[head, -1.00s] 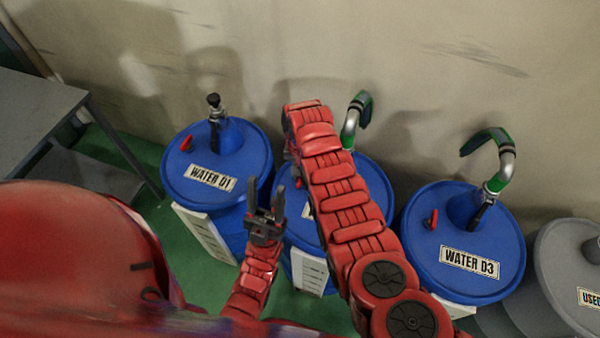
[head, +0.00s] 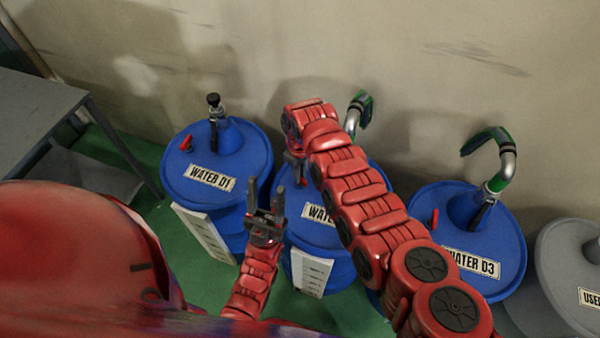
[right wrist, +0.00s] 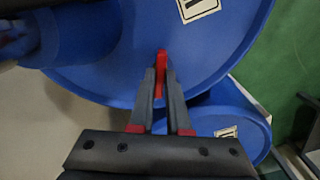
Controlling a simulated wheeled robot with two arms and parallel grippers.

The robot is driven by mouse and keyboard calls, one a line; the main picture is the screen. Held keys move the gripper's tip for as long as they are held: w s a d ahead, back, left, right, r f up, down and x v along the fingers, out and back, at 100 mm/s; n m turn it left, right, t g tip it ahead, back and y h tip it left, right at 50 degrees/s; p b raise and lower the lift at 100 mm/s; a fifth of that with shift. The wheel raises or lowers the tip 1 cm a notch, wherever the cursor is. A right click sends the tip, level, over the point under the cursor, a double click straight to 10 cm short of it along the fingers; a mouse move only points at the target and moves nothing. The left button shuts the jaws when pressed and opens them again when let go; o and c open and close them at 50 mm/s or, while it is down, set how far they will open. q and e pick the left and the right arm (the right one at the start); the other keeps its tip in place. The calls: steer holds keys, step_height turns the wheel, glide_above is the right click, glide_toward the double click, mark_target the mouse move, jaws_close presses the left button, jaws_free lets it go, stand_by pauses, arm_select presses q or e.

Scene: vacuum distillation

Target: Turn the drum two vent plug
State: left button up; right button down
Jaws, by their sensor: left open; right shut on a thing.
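Drum two is the middle blue drum (head: 316,235), its label partly hidden by my right arm. Its red vent plug (right wrist: 160,67) shows in the right wrist view, standing up from the blue lid. My right gripper (right wrist: 160,88) is shut on the plug, one dark finger on each side. In the head view my right wrist hangs over the left part of the drum two lid, and the arm hides the plug. My left gripper (head: 265,203) is open and empty, its fingers pointing up in the picture, in front of the gap between drums one and two.
Drum WATER D1 (head: 245,165) stands left, with a red plug (head: 187,143) and a black-topped fitting. Drum WATER D3 (head: 425,255) stands right, with a green-and-silver hose (head: 507,160). A grey drum (head: 565,255) is far right, a grey table (head: 40,110) far left. The wall is close behind.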

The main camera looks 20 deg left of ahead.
steer(key=n+b, duration=0.1)
steer(key=n, duration=0.2)
steer(key=shift+f+n, duration=0.1)
steer(key=shift+n, duration=0.3)
steer(key=n+b, duration=0.2)
steer(key=n, duration=0.1)
steer(key=shift+b, duration=0.4)
steer(key=shift+n+b, duration=1.15)
steer(key=shift+n, duration=1.05)
steer(key=c, duration=0.9)
jaws_free()
steer(key=shift+r, duration=0.2)
step_height(320, 180, up, 17)
steer(key=shift+r+p, duration=0.1)
steer(key=shift+p, duration=0.25)
